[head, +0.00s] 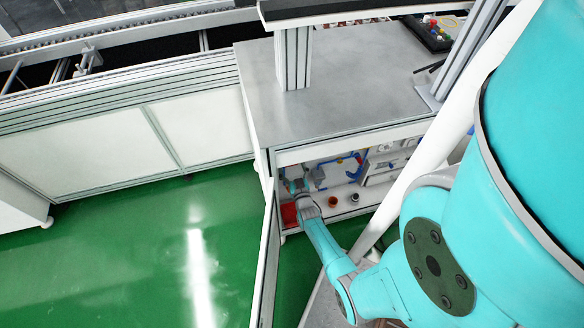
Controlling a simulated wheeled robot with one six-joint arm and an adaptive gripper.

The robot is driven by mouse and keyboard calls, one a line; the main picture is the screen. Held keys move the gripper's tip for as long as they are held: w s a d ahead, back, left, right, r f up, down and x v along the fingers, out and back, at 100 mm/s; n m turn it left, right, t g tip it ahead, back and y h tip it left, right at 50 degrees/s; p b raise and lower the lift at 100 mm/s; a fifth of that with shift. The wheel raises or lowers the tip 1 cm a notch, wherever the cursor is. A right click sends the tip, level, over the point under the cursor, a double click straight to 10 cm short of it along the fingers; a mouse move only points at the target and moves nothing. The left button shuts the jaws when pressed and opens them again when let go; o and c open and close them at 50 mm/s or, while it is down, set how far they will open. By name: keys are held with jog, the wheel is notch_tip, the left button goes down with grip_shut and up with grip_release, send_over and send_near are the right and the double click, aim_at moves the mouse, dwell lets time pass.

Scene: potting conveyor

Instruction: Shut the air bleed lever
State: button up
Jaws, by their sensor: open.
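My arm reaches into the open cabinet under the grey worktop, and my gripper (297,184) is small in the head view, at the left side of the opening. It is open. Its fingertips are close to small grey fittings (318,175) on the cabinet's back panel. Blue air tubing (352,166) runs on that panel to the right of the gripper. I cannot pick out the air bleed lever; it is too small to tell or hidden by my gripper. I cannot tell whether the gripper touches anything.
The cabinet door (268,255) stands open to the left of my arm. A red bin (289,214), an orange cup (333,201) and a dark cup (354,198) sit low in the cabinet. The worktop (350,85) is above. Green floor (140,260) is clear at left.

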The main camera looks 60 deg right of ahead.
jog(key=shift+s+a, duration=0.1)
jog(key=v, duration=1.1)
jog(key=shift+s+a, duration=0.25)
jog(key=shift+a, duration=0.05)
jog(key=s+a+r+n+t+y, duration=0.1)
jog(key=s+a+r+n+y, duration=0.15)
jog(key=a, duration=0.45)
jog(key=s+a+r+n+t+y, duration=0.1)
jog(key=s+a+r+y, duration=0.1)
jog(key=a+r, duration=0.35)
jog(key=s+a+r+n+t+y, duration=0.1)
jog(key=s+a+r+y, duration=0.1)
jog(key=a, duration=0.6)
jog(key=s+a+r+n+y, duration=0.1)
jog(key=s+a+r+y, duration=0.1)
jog(key=r, duration=0.5)
jog(key=s+a+r+n+y, duration=0.2)
jog(key=s+a+r+y, duration=0.1)
jog(key=r, duration=0.5)
jog(key=s+a+r+n+y, duration=0.2)
jog(key=s+a+r, duration=0.2)
jog(key=r, duration=0.4)
jog(key=shift+s+a, duration=0.2)
jog(key=shift+a, duration=0.5)
